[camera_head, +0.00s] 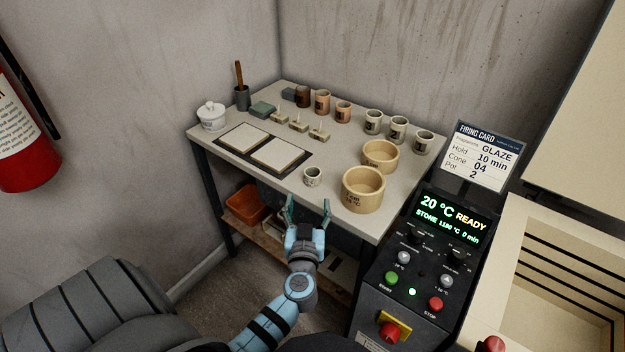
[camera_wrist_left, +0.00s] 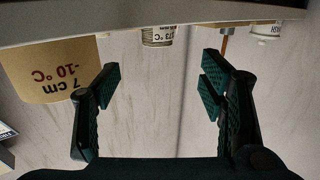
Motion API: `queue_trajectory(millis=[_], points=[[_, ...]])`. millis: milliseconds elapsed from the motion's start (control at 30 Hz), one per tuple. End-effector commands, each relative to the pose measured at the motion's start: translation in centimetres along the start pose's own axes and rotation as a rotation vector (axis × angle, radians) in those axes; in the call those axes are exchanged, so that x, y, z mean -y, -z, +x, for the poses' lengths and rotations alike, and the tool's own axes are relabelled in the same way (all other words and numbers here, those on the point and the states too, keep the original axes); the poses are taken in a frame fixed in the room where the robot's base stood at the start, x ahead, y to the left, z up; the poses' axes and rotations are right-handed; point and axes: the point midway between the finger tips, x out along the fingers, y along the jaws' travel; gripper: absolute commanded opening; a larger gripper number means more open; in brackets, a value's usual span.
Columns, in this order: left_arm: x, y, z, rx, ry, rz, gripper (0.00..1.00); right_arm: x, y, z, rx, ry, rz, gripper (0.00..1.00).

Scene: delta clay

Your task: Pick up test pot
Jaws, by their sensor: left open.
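A small pale pot, which seems to be the test pot (camera_head: 313,176), stands upright near the front edge of the table (camera_head: 345,222). It also shows upside down in the left wrist view (camera_wrist_left: 157,36), with a label partly readable as "73 °C". My left gripper (camera_head: 304,203) is open and empty just in front of the table edge, its fingers pointing towards the pot. In the left wrist view the pot lies beyond the gap between the fingers (camera_wrist_left: 162,82), apart from both. My right gripper is not in view.
A large tan ring-shaped pot (camera_head: 363,190) stands right of the small pot, with another (camera_head: 380,155) behind. Two pale tiles (camera_head: 262,147) lie to the left. Several cups line the back. A kiln control panel (camera_head: 415,260) stands at the right.

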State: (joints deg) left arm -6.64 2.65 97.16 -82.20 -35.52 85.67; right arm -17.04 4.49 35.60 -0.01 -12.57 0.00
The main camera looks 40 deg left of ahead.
Motion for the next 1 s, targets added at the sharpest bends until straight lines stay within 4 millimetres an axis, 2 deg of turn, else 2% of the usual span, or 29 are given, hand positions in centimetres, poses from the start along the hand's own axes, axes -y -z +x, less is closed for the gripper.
queue_trajectory(millis=[33, 133, 367, 533, 633, 800, 833, 1000], points=[[0.0, 0.4, 1.4, -0.002, -0.001, 0.003, 0.64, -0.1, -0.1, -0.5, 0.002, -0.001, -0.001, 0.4], [0.0, 0.3, 4.0, 0.0, 0.0, 0.003, 0.64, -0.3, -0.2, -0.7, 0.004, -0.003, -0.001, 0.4], [-0.1, 0.2, 6.9, 0.003, 0.0, 0.002, 0.64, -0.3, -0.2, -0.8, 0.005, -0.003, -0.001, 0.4], [-0.4, 0.3, 10.3, 0.003, 0.0, 0.005, 0.64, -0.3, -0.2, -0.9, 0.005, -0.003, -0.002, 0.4], [-0.3, 0.2, 11.4, 0.004, -0.001, 0.004, 0.64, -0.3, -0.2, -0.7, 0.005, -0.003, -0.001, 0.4], [-0.3, 0.1, 11.4, 0.005, -0.001, 0.003, 0.64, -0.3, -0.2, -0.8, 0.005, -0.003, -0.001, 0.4], [-0.4, 0.1, 11.4, 0.005, -0.001, 0.003, 0.62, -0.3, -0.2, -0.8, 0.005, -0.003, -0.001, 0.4], [-0.4, 0.2, 11.4, 0.005, -0.002, 0.003, 0.35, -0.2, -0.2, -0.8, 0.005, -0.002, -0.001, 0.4]])
